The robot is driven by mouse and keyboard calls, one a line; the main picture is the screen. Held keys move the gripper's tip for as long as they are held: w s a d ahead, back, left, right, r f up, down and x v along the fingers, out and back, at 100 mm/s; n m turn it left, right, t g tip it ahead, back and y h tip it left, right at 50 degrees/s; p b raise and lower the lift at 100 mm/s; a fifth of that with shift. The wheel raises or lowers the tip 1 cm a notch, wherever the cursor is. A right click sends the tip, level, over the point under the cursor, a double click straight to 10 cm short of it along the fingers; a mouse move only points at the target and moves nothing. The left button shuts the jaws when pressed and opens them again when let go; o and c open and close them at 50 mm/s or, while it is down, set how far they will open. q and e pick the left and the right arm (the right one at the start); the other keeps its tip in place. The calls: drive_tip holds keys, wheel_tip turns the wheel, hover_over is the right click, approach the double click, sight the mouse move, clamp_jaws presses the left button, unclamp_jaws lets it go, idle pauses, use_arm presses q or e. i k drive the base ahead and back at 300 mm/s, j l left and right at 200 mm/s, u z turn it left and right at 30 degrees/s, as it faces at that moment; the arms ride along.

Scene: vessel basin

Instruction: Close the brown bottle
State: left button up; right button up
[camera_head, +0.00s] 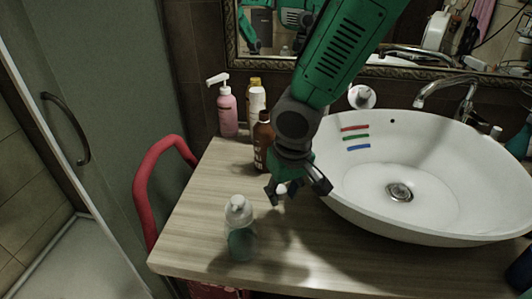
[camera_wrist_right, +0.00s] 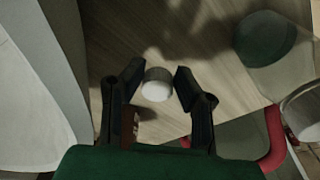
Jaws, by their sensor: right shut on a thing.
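The brown bottle (camera_head: 262,143) stands upright on the wooden counter left of the basin, partly hidden behind my right arm. A brown patch that looks like part of it shows beside a finger in the wrist view (camera_wrist_right: 130,121). My right gripper (camera_head: 290,190) is in front of the bottle, above the counter. It is shut on a small white cap (camera_wrist_right: 157,84), held between the fingertips. The cap also shows small in the head view (camera_head: 281,189). The cap is apart from the bottle. My left gripper is not in view.
A clear bottle with teal liquid (camera_head: 241,240) stands near the counter's front. A pink pump bottle (camera_head: 228,112) and a white bottle (camera_head: 257,100) stand behind. The white basin (camera_head: 430,215) is to the right. A red rail (camera_head: 146,190) runs along the left edge.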

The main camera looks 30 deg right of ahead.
sight(264, 135)
drive_tip(key=k+j+z, duration=0.15)
drive_tip(key=j+z, duration=0.45)
drive_tip(key=z, duration=0.15)
drive_tip(key=j+z, duration=0.15)
drive_tip(key=z, duration=0.25)
